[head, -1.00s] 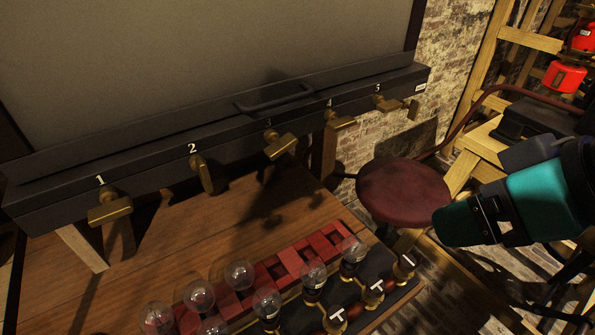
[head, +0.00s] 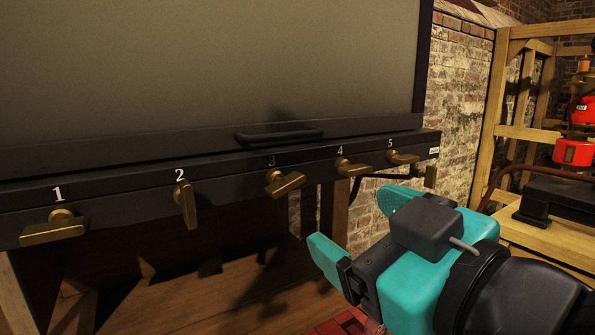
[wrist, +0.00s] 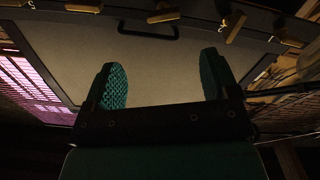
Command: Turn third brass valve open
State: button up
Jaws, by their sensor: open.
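The third brass valve (head: 284,183) sits under the label 3 on the dark rail, its handle lying slantwise. Valve 1 (head: 54,228) has its handle roughly level, and valve 2 (head: 186,203) has its handle hanging upright. Valves 4 (head: 353,168) and 5 (head: 402,158) have roughly level handles. My teal gripper (head: 362,228) is open and empty, in front of the rail, to the right of and below valve 3, apart from it. In the wrist view my gripper's fingers (wrist: 160,82) stand wide apart, with several brass handles along the top edge.
The dark rail (head: 225,174) runs below a large grey panel (head: 200,70) with a black handle (head: 280,134). A wooden table (head: 235,295) lies below. A wooden shelf (head: 515,130) with red items stands at the right by the brick wall.

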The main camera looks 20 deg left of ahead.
aim_at(291, 183)
jog(key=p+x, duration=0.4)
jog(key=p, duration=0.1)
jog(key=p+x, duration=0.4)
jog(key=p, duration=0.1)
jog(key=p+x, duration=0.4)
jog(key=shift+a+r+p, duration=0.25)
jog(key=shift+r+p, duration=0.05)
jog(key=shift+p, duration=0.1)
jog(key=shift+w+a+f+p, duration=0.25)
jog(key=shift+w+a+p, duration=0.2)
jog(key=shift+a, duration=0.1)
jog(key=c, duration=0.9)
